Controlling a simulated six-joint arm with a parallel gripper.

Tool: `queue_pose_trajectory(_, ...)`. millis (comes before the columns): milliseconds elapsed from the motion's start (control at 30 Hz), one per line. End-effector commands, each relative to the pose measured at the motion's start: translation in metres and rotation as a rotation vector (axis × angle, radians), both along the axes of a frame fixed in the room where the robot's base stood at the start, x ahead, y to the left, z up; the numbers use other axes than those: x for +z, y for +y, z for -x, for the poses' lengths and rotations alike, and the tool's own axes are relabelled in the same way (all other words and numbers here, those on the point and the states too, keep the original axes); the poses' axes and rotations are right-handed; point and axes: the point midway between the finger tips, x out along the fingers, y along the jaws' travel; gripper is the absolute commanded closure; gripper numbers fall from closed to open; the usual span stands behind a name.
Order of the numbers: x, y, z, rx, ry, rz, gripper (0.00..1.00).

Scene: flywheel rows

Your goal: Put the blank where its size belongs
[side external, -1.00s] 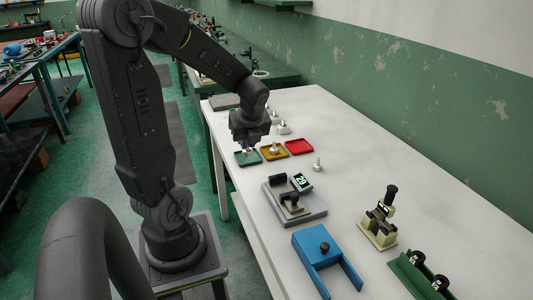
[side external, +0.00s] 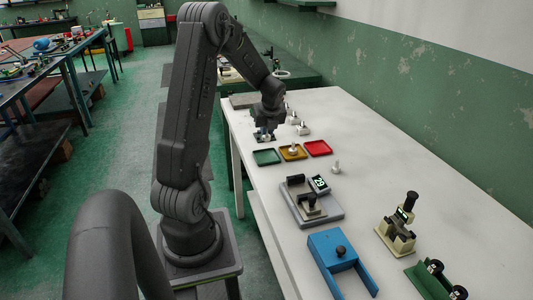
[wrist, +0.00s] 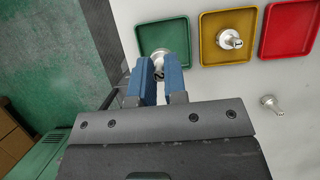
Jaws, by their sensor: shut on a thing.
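My gripper (wrist: 161,85) has blue fingers, shut on a silver metal blank (wrist: 158,60) with a round flange and a stem. The yellow tray (wrist: 209,52) holds a similar blank (wrist: 229,40). The red tray (wrist: 290,40) is empty.
Several pale metal pieces (side external: 302,129) stand behind the trays. A grey gauge with a lit display (side external: 319,183), a blue fixture (side external: 333,250), a cream device (side external: 400,230) and a green stand (side external: 430,281) line the near table. The white table (side external: 390,160) has free room along the wall side.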

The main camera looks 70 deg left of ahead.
Motion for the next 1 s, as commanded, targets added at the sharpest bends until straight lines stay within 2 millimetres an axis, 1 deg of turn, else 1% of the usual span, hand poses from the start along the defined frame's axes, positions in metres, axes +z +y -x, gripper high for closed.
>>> queue_pose_trajectory(33,-0.008,0.000,0.000,-0.001,0.004,0.004,1.00)
queue_pose_trajectory(100,-0.019,-0.001,0.000,-0.001,0.003,0.004,1.00)
queue_pose_trajectory(433,-0.064,-0.001,0.000,-0.001,0.003,0.002,1.00)
queue_pose_trajectory(533,-0.070,-0.001,0.000,0.000,0.000,0.001,1.00)
queue_pose_trajectory(767,-0.069,-0.001,0.000,0.000,0.000,0.000,1.00)
queue_pose_trajectory(900,-0.073,-0.001,0.000,-0.001,0.000,0.001,1.00)
queue_pose_trajectory(933,-0.073,-0.001,0.000,0.000,0.000,0.000,0.85)
queue_pose_trajectory(1000,-0.073,-0.001,0.000,0.000,0.000,0.000,0.79)
